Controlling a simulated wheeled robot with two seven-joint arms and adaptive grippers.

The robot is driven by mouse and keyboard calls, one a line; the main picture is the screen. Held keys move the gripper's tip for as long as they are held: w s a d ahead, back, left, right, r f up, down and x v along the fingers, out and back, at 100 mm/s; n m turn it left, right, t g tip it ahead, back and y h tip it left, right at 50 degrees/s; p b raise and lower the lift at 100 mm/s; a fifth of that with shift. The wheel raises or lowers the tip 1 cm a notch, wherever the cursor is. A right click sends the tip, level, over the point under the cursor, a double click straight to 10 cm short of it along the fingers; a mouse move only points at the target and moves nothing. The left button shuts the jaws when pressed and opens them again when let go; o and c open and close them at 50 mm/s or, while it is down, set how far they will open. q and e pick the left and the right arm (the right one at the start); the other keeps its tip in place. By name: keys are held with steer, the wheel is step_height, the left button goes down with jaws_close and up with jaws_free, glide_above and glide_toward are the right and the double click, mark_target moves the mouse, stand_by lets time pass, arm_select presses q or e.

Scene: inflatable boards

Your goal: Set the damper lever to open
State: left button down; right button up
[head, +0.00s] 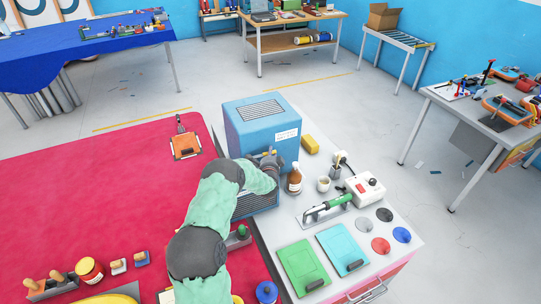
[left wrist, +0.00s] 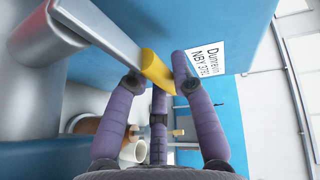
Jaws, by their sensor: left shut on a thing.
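The damper lever (left wrist: 110,45) is a grey bar with a yellow end on the side of a blue box (head: 262,122). My left gripper (head: 270,160) is at the front of this box in the head view. In the left wrist view its purple fingers (left wrist: 163,72) are closed around the lever's yellow end (left wrist: 155,68). The box has a dark slotted grille on top and a white label (left wrist: 205,60) beside the lever. In the head view my gripper and arm hide most of the lever. My right gripper does not show.
A brown bottle (head: 295,180), a white cup (head: 323,184), a green-handled tool (head: 330,206) and a white control box (head: 366,188) stand right of my gripper. Green (head: 303,268) and cyan (head: 342,248) pads lie nearer. A red surface (head: 90,205) spreads left.

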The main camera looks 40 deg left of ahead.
arm_select(q)
steer(key=s+d+m+t+h+b, duration=0.1)
steer(key=m+h+b, duration=0.1)
steer(key=m+h, duration=0.1)
steer(key=s+d+m+t+h+b, duration=0.1)
steer(key=s+m+h+b, duration=0.1)
steer(key=h+b, duration=0.1)
steer(key=s+d+m+h+b, duration=0.1)
steer(key=m+h+b, duration=0.2)
steer(key=h, duration=0.2)
steer(key=shift+s+d+f+m+t, duration=0.1)
steer(key=shift+s+f+m+t, duration=0.1)
steer(key=shift+s+m+t, duration=0.15)
steer(key=s+m+h, duration=0.1)
steer(key=h, duration=0.1)
steer(key=m+g+h+b, duration=0.1)
steer(key=shift+s+d+m+h, duration=0.15)
steer(key=shift+s+m+h, duration=0.2)
steer(key=shift+h, duration=0.05)
steer(key=shift+s+m+g+h+b, duration=0.35)
steer(key=shift+s+m+g+h, duration=0.15)
steer(key=shift+m+h, duration=0.35)
steer(key=shift+s+m+g+h+b, duration=0.35)
steer(key=shift+s+m+h, duration=0.25)
steer(key=shift+h, duration=0.35)
steer(key=shift+r, duration=0.1)
steer(key=c, duration=1)
jaws_free()
steer(key=shift+w, duration=0.1)
steer(key=shift+r, duration=0.1)
